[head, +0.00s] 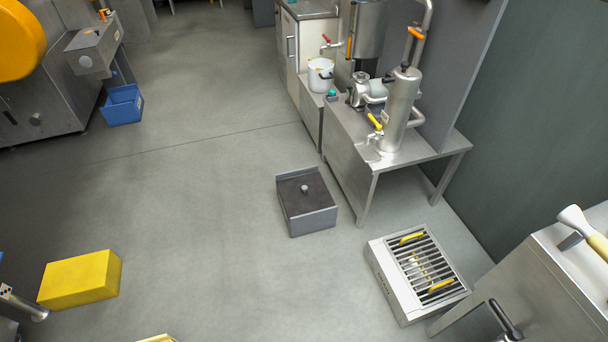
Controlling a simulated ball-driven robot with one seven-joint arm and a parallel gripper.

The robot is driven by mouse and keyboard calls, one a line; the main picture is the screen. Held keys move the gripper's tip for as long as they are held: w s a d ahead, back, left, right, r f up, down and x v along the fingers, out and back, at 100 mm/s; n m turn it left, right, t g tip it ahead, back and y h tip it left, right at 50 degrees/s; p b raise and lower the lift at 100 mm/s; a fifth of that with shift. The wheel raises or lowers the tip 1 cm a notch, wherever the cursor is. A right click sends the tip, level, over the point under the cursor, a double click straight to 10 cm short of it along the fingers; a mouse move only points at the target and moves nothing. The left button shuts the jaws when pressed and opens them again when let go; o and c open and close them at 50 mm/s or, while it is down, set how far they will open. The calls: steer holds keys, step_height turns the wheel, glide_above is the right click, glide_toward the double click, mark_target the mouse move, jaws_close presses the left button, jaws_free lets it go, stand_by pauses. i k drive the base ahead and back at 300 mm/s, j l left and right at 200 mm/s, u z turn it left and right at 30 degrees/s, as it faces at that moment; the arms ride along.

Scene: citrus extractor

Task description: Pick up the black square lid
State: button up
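A dark, roughly square lid (296,201) with a small round grey knob (304,188) lies on the top of a low grey box (313,222). The box stands on the floor near the middle of the head view. Its grey rims rise around the lid at the back and the sides. Nothing touches the knob. My gripper does not show clearly in this view, so its opening cannot be seen.
A steel table (349,160) with a steel cylinder (399,110) stands right behind the box. A floor grate unit (378,268) lies to the right. A yellow block (80,280) and a blue crate (122,105) are at left. Open floor lies left of the box.

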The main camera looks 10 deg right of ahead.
mark_target(299, 195)
steer(key=i+j, duration=0.15)
steer(key=i, duration=0.35)
steer(key=i+j+z, duration=0.1)
steer(key=i, duration=0.35)
steer(key=i+j, duration=0.2)
steer(key=i, duration=0.3)
steer(key=i+j, duration=0.15)
steer(key=i, duration=0.3)
steer(key=i+j+z, duration=0.1)
steer(key=i, duration=0.4)
steer(key=i+j, duration=0.3)
steer(key=i, duration=0.15)
steer(key=l+z, duration=0.05)
